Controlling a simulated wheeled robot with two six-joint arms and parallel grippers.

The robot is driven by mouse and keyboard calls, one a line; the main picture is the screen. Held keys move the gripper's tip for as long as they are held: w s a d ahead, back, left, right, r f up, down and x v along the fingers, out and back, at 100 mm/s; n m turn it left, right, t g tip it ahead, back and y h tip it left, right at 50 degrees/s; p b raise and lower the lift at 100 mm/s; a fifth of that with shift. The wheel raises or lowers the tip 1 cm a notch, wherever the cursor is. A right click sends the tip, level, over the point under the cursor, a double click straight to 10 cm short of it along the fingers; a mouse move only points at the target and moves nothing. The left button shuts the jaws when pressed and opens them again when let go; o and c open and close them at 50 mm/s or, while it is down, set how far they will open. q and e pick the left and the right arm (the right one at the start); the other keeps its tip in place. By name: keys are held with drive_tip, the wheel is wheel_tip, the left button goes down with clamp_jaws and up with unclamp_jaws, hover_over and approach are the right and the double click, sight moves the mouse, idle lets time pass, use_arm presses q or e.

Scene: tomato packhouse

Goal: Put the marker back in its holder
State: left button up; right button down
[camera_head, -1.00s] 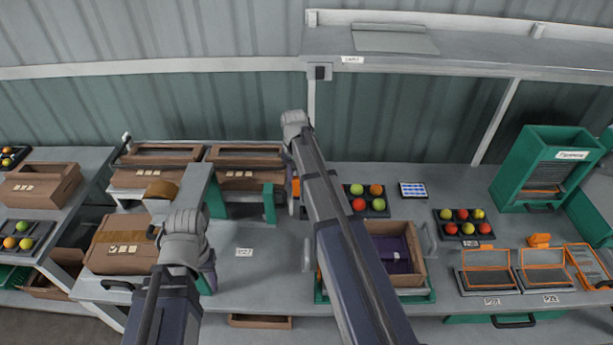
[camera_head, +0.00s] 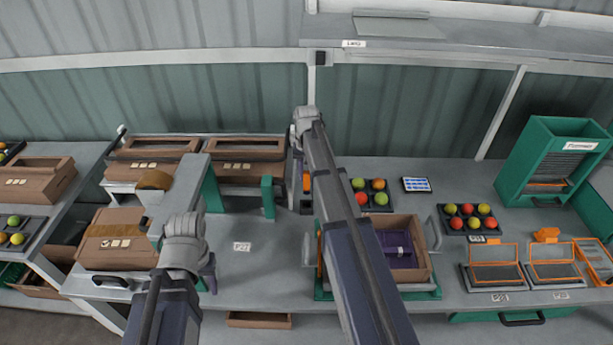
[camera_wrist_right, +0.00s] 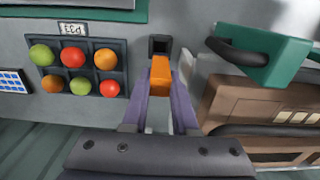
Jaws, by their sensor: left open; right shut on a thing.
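The orange marker (camera_wrist_right: 160,76) is between the purple fingers of my right gripper (camera_wrist_right: 160,100), which is shut on it. The marker also shows upright in the head view (camera_head: 306,183). The black square holder (camera_wrist_right: 159,45) is just past the marker in the right wrist view, its dark opening partly visible. In the head view the holder (camera_head: 306,206) is just below the marker. I cannot tell whether the marker's lower end touches it. My left gripper (camera_head: 208,276) is open and empty over the left part of the bench.
A tray of tomatoes (camera_wrist_right: 79,66) stands beside the holder. A green bracket (camera_head: 267,197) and brown crates (camera_head: 247,172) are on its other side. A brown box with a purple insert (camera_head: 427,262) stands in front, right. The bench around the white label (camera_head: 242,246) is clear.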

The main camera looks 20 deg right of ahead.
sight(306, 192)
drive_tip(key=shift+f+b, duration=2.65)
drive_tip(key=shift+f, duration=0.05)
drive_tip(key=shift+f+b, duration=1.75)
drive_tip(key=c, duration=0.6)
unclamp_jaws()
drive_tip(key=c, duration=0.3)
wheel_tip(306, 192, up, 7)
drive_tip(key=p, duration=0.7)
drive_tip(key=shift+r, duration=0.1)
